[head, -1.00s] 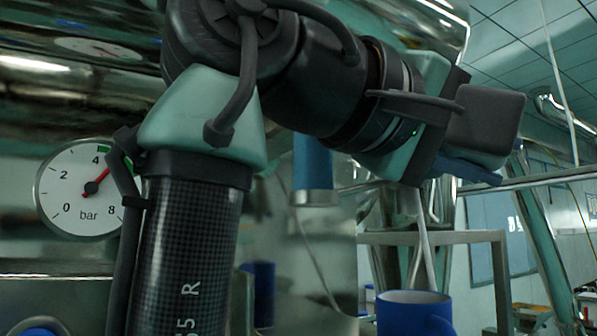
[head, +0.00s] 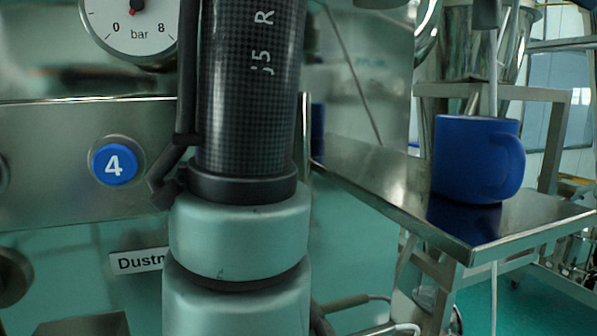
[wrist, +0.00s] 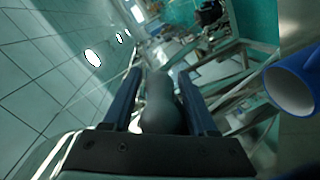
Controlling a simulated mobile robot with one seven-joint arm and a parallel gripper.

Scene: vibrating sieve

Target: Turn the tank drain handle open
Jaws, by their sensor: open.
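I cannot make out the tank drain handle for certain in either view. In the wrist view my gripper (wrist: 159,73) is open, with its two dark blue fingers apart. A grey rounded shape (wrist: 160,105) shows between the fingers; I cannot tell whether it is part of my gripper or something beyond it. I see no contact with any handle. In the head view my gripper is out of frame, and my arm hides the middle of the panel. A dark rod-like part (head: 350,302) shows low beside my arm; I cannot tell what it is.
A blue mug (head: 476,160) stands on a steel shelf (head: 385,188); it also shows in the wrist view (wrist: 293,88). The panel carries a pressure gauge (head: 110,28), a blue button marked 4 (head: 115,163) and a partly hidden label (head: 137,262).

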